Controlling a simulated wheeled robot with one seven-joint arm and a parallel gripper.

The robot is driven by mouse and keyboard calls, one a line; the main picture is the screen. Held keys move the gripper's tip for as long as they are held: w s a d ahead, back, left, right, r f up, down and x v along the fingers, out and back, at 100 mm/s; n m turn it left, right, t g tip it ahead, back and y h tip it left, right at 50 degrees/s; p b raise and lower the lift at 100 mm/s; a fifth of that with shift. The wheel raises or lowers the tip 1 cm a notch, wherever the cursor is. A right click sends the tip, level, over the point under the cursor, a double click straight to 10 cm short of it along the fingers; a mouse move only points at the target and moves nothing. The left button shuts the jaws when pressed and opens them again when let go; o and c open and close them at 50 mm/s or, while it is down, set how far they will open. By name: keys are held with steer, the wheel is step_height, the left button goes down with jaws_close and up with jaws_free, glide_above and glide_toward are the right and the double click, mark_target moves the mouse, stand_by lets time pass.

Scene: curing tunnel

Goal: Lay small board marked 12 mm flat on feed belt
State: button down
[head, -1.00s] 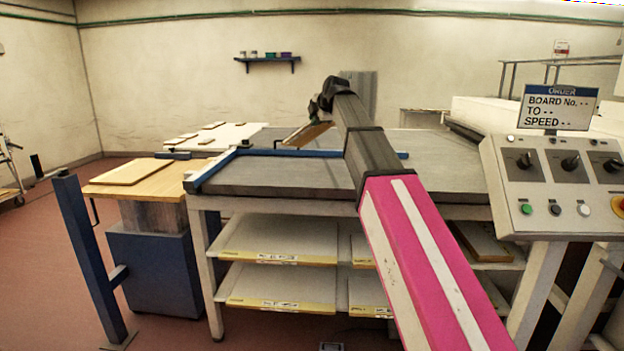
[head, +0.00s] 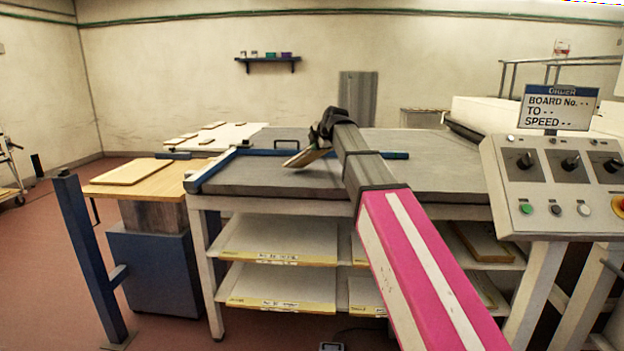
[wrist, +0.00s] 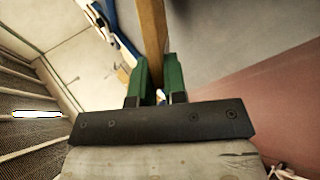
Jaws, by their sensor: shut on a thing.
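A small wooden board (head: 306,157) is held by my gripper (head: 322,132) over the grey feed belt (head: 260,180). The board is tilted, with its lower left end close to the belt top; I cannot tell whether it touches. In the wrist view my gripper's green fingers (wrist: 160,80) are shut on the board (wrist: 154,35), which shows edge-on as a narrow strip. No 12 mm mark on it can be read.
A blue rail (head: 215,165) runs along the belt's left edge. A wooden-topped stand (head: 160,184) with a larger board is at left. Small boards lie on a pale table (head: 225,133) behind. A control panel (head: 560,180) stands at right. The belt's front is clear.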

steer(key=c, duration=1.3)
jaws_free()
steer(key=shift+c, duration=0.2)
steer(key=v, duration=0.8)
